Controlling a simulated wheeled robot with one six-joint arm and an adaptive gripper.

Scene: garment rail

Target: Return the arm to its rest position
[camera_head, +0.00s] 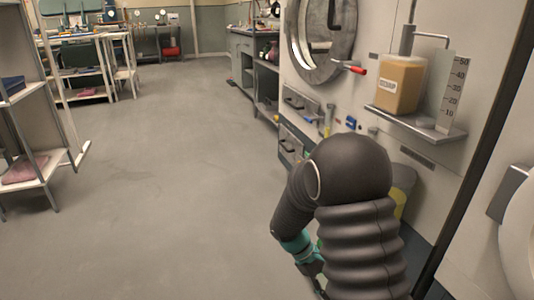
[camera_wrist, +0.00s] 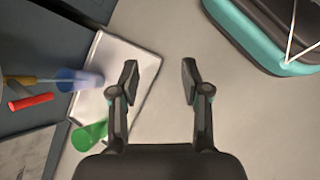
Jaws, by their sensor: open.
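My gripper (camera_wrist: 159,82) is open in the wrist view, with its two dark fingers apart and nothing between them. Grey floor shows behind the gap. In the head view my dark arm with its ribbed sleeve fills the lower middle right, bent downward beside the wall panel. The gripper end is low in that view and mostly hidden behind the arm.
A wall panel (camera_head: 386,153) on the right carries a shelf (camera_head: 425,133) with an amber bottle (camera_head: 398,84) and a round metal ring (camera_head: 318,38) with a red handle (camera_head: 355,69). Shelving (camera_head: 40,168) stands left. The floor (camera_head: 160,180) between is clear.

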